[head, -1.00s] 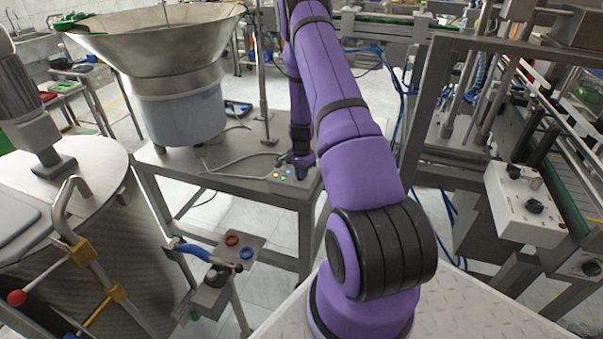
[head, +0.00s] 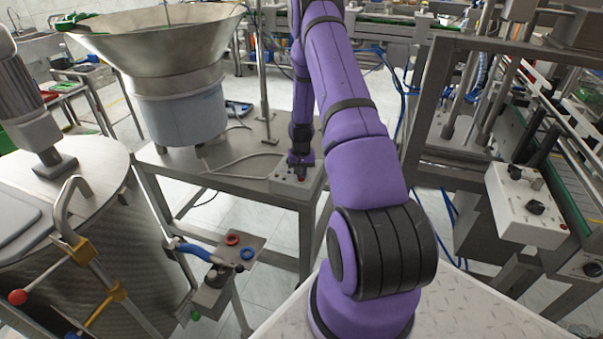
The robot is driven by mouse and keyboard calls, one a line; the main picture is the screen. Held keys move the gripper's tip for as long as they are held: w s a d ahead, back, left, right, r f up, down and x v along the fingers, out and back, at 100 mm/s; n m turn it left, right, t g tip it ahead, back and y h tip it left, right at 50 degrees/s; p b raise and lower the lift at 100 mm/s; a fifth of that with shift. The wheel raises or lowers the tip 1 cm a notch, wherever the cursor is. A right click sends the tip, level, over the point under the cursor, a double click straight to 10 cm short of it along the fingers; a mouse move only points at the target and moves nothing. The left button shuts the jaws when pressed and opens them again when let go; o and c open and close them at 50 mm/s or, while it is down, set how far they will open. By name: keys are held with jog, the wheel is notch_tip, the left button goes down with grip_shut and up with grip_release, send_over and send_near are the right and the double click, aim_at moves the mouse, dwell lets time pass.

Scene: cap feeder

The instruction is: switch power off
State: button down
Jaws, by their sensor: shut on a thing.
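The control box (head: 284,188) is a small grey box on the front right corner of the feeder's steel table. A small red part, seemingly the power switch (head: 300,178), shows on its top, right at my fingertips. My gripper (head: 300,172) points down at the box and is shut on this switch. The fingers are small and dark here, and they partly hide the switch. No lit lamps show on the box now.
The cap feeder's steel bowl (head: 155,40) stands on the steel table (head: 170,160), left of my arm. A cable lies on the tabletop beside the box. A small stand with red and blue rings (head: 247,253) is at front left. A white switch box (head: 527,205) is at right.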

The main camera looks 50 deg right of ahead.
jog(key=shift+n, duration=0.6)
jog(key=c, duration=1.2)
grip_release()
jog(key=shift+r, duration=0.1)
notch_tip(320, 180, up, 11)
jog(key=shift+f, duration=0.2)
